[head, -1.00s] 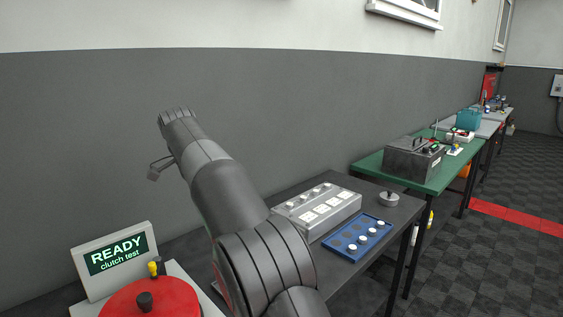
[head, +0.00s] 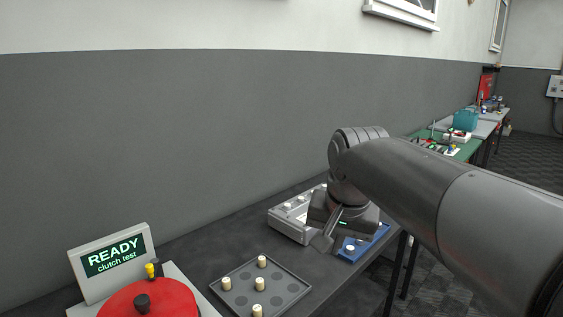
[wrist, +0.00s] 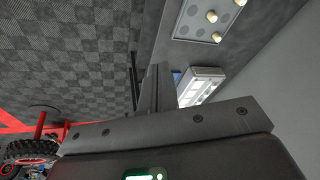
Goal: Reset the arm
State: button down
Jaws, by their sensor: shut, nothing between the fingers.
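My gripper (head: 323,241) hangs over the dark bench in the head view, in front of the silver box and the blue tray, pointing down and to the left. Its fingers are together with nothing between them. In the wrist view the fingers (wrist: 153,80) reach up the picture, with the silver box (wrist: 205,84) to their right. My arm comes in from the right edge of the head view and bends down at the wrist. It hides parts of the silver box, the blue tray and the green table.
A grey tray (head: 284,273) with cream pegs lies on the bench (head: 200,244). The silver box (head: 289,225) and blue tray (head: 353,257) stand behind my gripper. A red disc (head: 160,301) and a "READY clutch test" sign (head: 112,259) are at left. A green table (head: 428,134) stands beyond.

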jog(key=s+d+f+n+t, duration=0.1)
jog(key=s+d+f+n, duration=0.2)
jog(key=s+f, duration=0.7)
jog(key=s+d, duration=0.2)
jog(key=s, duration=0.2)
jog(key=shift+s+d+f+t, duration=0.15)
jog(key=shift+d+f+t, duration=0.05)
jog(key=shift+f+t, duration=0.2)
